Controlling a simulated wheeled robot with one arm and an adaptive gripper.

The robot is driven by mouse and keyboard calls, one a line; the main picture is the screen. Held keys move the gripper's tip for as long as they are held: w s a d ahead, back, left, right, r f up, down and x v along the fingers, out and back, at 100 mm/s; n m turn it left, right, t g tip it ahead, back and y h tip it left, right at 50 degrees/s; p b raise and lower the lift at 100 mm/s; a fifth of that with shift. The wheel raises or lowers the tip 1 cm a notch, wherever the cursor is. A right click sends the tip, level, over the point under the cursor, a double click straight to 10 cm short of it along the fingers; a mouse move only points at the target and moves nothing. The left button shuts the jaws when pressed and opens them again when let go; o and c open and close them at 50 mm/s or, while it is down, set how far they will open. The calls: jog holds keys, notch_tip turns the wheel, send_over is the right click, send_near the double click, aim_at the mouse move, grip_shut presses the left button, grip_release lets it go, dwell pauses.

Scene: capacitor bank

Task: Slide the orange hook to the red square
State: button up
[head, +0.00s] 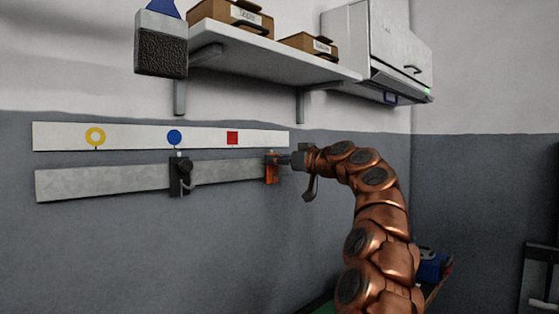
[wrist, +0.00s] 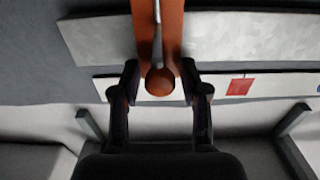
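The orange hook (head: 272,172) sits on the right end of the grey rail (head: 110,179), to the right of the red square (head: 232,138). The square is on the white strip above the rail. My gripper (head: 292,160) is at the orange hook from the right. In the wrist view, which is upside down, my gripper's fingers (wrist: 159,80) flank the orange hook (wrist: 172,35), with its round knob between them. The fingertips appear to meet the hook's side edges. The red square (wrist: 239,87) shows to the right there.
A black hook (head: 180,176) is on the rail below the blue circle (head: 174,138). A yellow ring (head: 95,136) marks the strip's left part. The rail between the black and orange hooks is clear. A shelf (head: 270,58) with boxes and a white cabinet (head: 355,40) hang above.

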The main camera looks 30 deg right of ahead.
aim_at(236, 161)
grip_shut()
jog(key=shift+a, duration=0.1)
jog(key=shift+a+f+b, duration=0.2)
jog(key=shift+a+b, duration=0.1)
jog(key=shift+b, duration=0.25)
jog(key=a+b, duration=0.2)
jog(key=a, duration=0.1)
jog(key=s+a+b, duration=0.1)
jog(key=a+b, duration=0.1)
jog(key=a, duration=0.1)
jog(key=s+a+b, duration=0.1)
jog(key=a+b, duration=0.1)
jog(key=a, duration=0.2)
jog(key=shift+s+b, duration=0.25)
jog(key=shift+b, duration=0.1)
jog(key=shift+s+a+r, duration=0.1)
jog(key=shift+a+r, duration=0.05)
jog(key=shift+a, duration=0.4)
